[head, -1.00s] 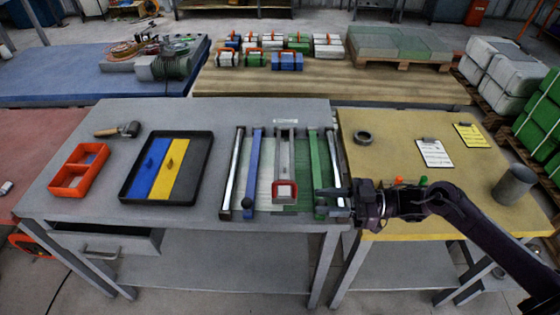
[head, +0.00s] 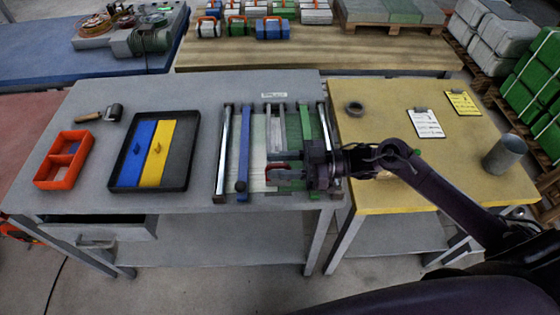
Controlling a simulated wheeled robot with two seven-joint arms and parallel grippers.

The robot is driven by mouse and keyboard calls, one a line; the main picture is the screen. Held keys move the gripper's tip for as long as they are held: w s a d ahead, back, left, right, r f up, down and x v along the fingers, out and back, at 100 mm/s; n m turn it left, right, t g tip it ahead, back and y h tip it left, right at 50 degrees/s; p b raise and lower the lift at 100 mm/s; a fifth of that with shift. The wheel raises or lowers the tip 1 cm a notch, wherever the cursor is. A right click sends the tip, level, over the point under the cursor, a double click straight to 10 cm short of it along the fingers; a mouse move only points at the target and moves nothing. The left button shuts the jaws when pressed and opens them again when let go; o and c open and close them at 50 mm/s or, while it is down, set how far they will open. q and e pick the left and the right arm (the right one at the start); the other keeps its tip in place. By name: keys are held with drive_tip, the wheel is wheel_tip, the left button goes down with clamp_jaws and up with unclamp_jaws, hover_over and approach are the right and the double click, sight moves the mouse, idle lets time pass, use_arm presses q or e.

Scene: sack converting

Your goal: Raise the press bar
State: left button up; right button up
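The press bar (head: 275,122) is a grey metal bar running front to back in the middle of the fixture on the grey table. It has a red grip (head: 277,169) at its near end and appears to lie low over the pale and green sheets. My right gripper (head: 288,173) comes in from the right at the red grip, its fingers pointing left and overlapping the grip in view. The fingers partly hide the grip, and I cannot tell whether they are closed on it. My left gripper is not in view.
Long rails and a blue bar (head: 244,152) flank the press bar. A black tray (head: 187,178) with blue and yellow pieces, an orange bin (head: 45,180) and a roller (head: 112,113) stand to the left. The yellow table (head: 375,120) holds a ring, cards and a grey cylinder (head: 502,155).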

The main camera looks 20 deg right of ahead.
drive_tip(key=c, duration=0.6)
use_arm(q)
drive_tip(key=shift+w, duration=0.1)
use_arm(e)
clamp_jaws()
